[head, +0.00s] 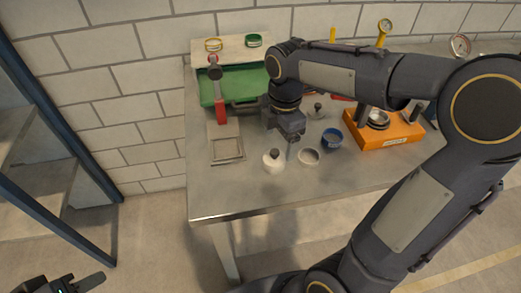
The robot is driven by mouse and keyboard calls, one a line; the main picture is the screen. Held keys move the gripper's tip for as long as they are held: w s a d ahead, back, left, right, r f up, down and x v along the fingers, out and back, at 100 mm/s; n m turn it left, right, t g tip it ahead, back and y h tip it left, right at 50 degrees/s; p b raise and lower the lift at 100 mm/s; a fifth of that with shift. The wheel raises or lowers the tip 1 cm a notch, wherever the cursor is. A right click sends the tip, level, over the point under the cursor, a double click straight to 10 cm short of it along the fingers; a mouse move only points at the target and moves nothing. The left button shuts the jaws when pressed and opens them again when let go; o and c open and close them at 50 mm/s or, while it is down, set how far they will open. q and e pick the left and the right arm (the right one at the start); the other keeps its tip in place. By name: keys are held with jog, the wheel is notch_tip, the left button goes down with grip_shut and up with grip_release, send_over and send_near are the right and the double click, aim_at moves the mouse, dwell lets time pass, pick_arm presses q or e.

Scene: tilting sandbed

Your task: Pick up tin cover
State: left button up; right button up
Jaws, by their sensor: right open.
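A small pale round piece with a dark knob (273,161) sits near the middle of the grey table. A grey metal lid-like piece with a knob (317,111) lies further back. I cannot tell which of these is the tin cover. My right gripper (290,150) points down, open, just above and right of the pale knobbed piece, with nothing seen in it. A grey open tin (308,157) and a blue tin (332,140) stand to its right. My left gripper (80,287) is partly in view at the lower left, away from the table; its jaw state is unclear.
A green tray (240,85) lies at the back, partly behind my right arm. A red-handled tool (220,108) and a square frame (226,150) are on the left. An orange stand (390,133) holds metal dishes on the right. The table's front (260,195) is clear.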

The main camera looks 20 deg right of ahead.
aim_at(275, 151)
jog(key=shift+w+a+f+n, duration=0.15)
jog(key=shift+w+f+n, duration=0.05)
jog(key=shift+w+n, duration=0.35)
jog(key=shift+w+f, duration=0.1)
jog(key=shift+f, duration=0.2)
notch_tip(275, 151, down, 7)
jog(key=shift+f, duration=0.1)
jog(key=shift+c, duration=0.3)
jog(key=c, duration=1)
